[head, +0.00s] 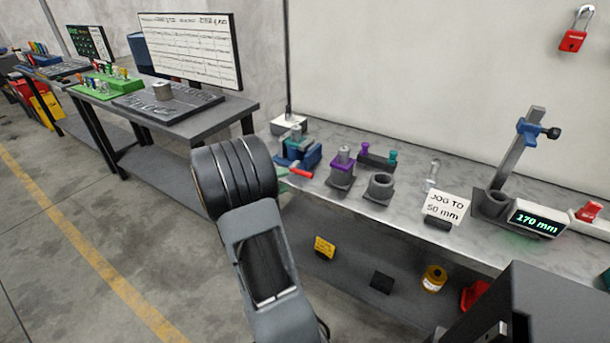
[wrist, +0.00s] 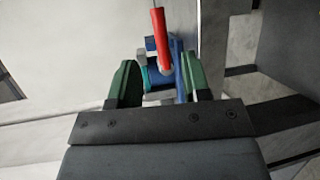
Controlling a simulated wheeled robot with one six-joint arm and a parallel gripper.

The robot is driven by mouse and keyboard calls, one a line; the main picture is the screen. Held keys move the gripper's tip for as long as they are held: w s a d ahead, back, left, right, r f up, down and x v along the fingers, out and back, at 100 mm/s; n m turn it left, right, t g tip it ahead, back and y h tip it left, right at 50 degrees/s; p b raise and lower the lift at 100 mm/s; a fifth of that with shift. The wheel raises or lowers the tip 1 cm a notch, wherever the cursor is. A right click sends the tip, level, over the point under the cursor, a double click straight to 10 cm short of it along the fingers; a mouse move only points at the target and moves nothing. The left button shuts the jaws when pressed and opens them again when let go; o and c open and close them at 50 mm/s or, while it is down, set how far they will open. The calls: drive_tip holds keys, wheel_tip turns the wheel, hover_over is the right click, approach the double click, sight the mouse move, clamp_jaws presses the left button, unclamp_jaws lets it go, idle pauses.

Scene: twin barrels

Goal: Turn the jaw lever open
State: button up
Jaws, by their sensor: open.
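The jaw lever has a red handle (head: 300,173). It sticks out from a blue vise (head: 312,155) near the left end of the steel bench. In the wrist view the red handle (wrist: 160,42) points up the picture, with its lower end on the blue vise body (wrist: 179,62). My gripper (wrist: 158,78) has two green fingers, spread apart. The vise and the lever's lower end show in line with the gap between them, and nothing is gripped. Whether a finger touches the lever cannot be told. In the head view my arm hides the gripper.
A purple-topped block (head: 342,168), a grey cup (head: 380,188) and a teal-ended rack (head: 375,157) stand right of the vise. A sign (head: 446,207) and a display reading 170 mm (head: 538,218) are farther right. A second table (head: 215,118) stands left, with floor between.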

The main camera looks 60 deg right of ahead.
sight(302, 175)
drive_tip(key=x, duration=0.8)
drive_tip(key=shift+s+d+f, duration=0.15)
drive_tip(key=shift+d, duration=0.15)
drive_tip(key=shift+c, duration=0.2)
clamp_jaws()
